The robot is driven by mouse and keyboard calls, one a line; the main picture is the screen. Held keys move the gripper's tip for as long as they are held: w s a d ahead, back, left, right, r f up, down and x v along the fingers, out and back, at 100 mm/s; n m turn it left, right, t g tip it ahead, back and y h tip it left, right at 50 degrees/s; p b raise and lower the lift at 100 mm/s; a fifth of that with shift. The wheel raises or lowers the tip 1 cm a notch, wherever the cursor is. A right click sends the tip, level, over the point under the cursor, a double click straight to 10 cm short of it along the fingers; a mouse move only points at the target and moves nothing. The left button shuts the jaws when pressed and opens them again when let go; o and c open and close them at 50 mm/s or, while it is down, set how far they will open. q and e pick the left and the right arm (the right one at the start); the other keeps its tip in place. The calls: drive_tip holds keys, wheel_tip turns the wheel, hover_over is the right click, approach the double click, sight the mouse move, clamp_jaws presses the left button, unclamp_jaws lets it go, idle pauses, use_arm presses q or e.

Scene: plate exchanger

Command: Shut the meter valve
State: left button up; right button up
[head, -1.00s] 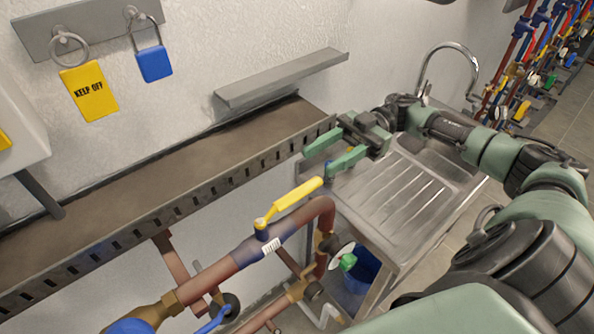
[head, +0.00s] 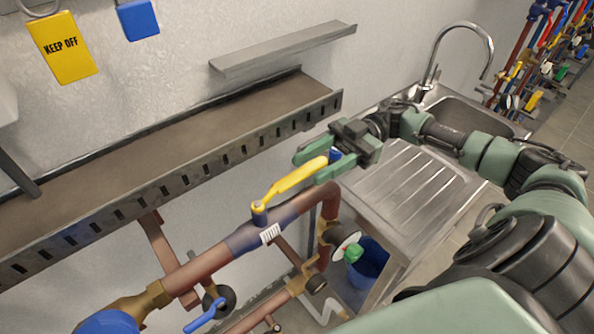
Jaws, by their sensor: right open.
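A valve with a long yellow lever (head: 292,182) sits on the copper pipe (head: 205,268), on a dark blue body (head: 243,238) with a white label. The lever slants up and right, roughly along the pipe, and its free end lies at my right gripper. My right gripper (head: 308,166) is open, its green fingers pointing left. In the picture the lever's end lies between the two fingers; whether they touch it I cannot tell. A round blue part (head: 108,322) shows on the pipe at the bottom left. My left gripper is out of view.
A metal tray ledge (head: 180,145) runs along the wall behind the pipe. A sink with a drainboard (head: 400,195) stands under my right arm. A gauge with a green part (head: 353,252), a lower blue lever (head: 207,315) and a blue bucket (head: 370,262) are below.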

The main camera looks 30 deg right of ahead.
sight(279, 187)
drive_tip(key=a+p, duration=0.1)
drive_tip(key=a, duration=0.2)
drive_tip(key=shift+a+r, duration=0.1)
drive_tip(key=shift+a, duration=0.25)
drive_tip(key=shift+s+a+p, duration=0.1)
drive_tip(key=shift+a+p, duration=0.2)
drive_tip(key=shift+a, duration=0.1)
clamp_jaws()
idle(0.8)
